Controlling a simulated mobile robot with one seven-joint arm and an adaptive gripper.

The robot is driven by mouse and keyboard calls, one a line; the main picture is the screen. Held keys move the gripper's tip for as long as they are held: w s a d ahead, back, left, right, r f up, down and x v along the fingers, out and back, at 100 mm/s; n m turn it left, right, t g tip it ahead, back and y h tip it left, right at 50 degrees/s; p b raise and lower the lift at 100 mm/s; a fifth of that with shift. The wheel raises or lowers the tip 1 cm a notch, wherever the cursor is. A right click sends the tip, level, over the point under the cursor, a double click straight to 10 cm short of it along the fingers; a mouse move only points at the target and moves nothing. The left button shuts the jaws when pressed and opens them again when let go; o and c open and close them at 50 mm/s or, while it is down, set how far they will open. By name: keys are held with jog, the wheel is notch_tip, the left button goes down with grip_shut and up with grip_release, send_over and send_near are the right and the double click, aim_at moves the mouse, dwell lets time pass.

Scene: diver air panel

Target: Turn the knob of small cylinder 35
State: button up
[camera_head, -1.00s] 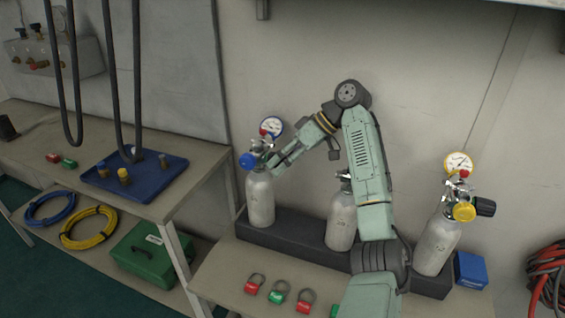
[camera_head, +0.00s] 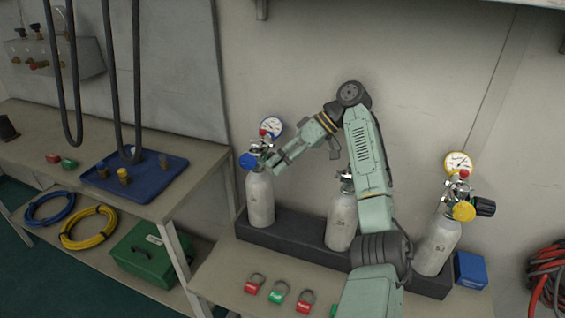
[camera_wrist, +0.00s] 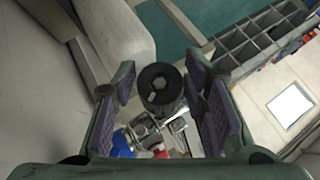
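Three small grey cylinders stand in a dark rack: the left one (camera_head: 259,200), the middle one (camera_head: 341,222) and the right one (camera_head: 438,245). Their numbers are too small to read, so I cannot tell which is 35. My gripper (camera_head: 270,162) is at the valve of the left cylinder, on its right side. In the wrist view my gripper (camera_wrist: 165,105) is open, with purple pads on both sides of a black round knob (camera_wrist: 160,84). Gaps show between the knob and the pads. In the head view my fingers hide this knob.
The left cylinder carries a blue cap (camera_head: 248,161) and a white gauge (camera_head: 272,127) close to my gripper. The right one has a yellow cap (camera_head: 464,212) and gauge. Padlocks (camera_head: 278,292) lie on the bench front. A blue tray (camera_head: 150,190) is on the left bench.

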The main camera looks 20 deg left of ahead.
jog(key=shift+o, duration=1.3)
notch_tip(320, 180, up, 10)
jog(key=shift+r, duration=0.1)
